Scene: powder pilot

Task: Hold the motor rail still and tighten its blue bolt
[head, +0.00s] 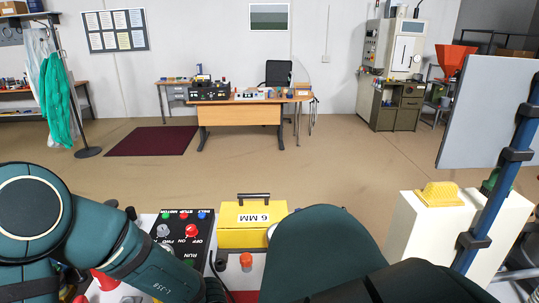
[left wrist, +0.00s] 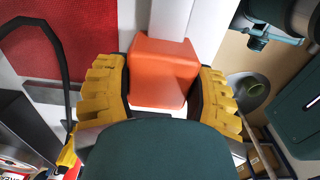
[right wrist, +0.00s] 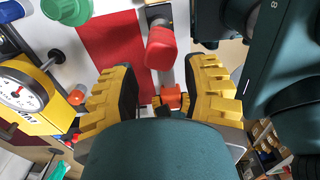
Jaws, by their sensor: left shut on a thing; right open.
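In the left wrist view my left gripper (left wrist: 165,92) is shut on an orange block (left wrist: 160,65), one yellow finger on each side. A pale rail (left wrist: 170,18) runs from the block toward the top. I take it for the motor rail. In the right wrist view my right gripper (right wrist: 160,92) is open and empty. Beyond its fingers the orange block (right wrist: 171,97) shows small, with dark and yellow parts beside it. A red knob-like piece (right wrist: 161,48) stands above it. I cannot make out the blue bolt. In the head view my arms hide both grippers.
A black control panel (head: 183,222) with coloured buttons and a yellow box (head: 252,225) marked 6 MM stand close in front. A dial (right wrist: 18,92) and a green round piece (right wrist: 68,10) lie left of my right gripper.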

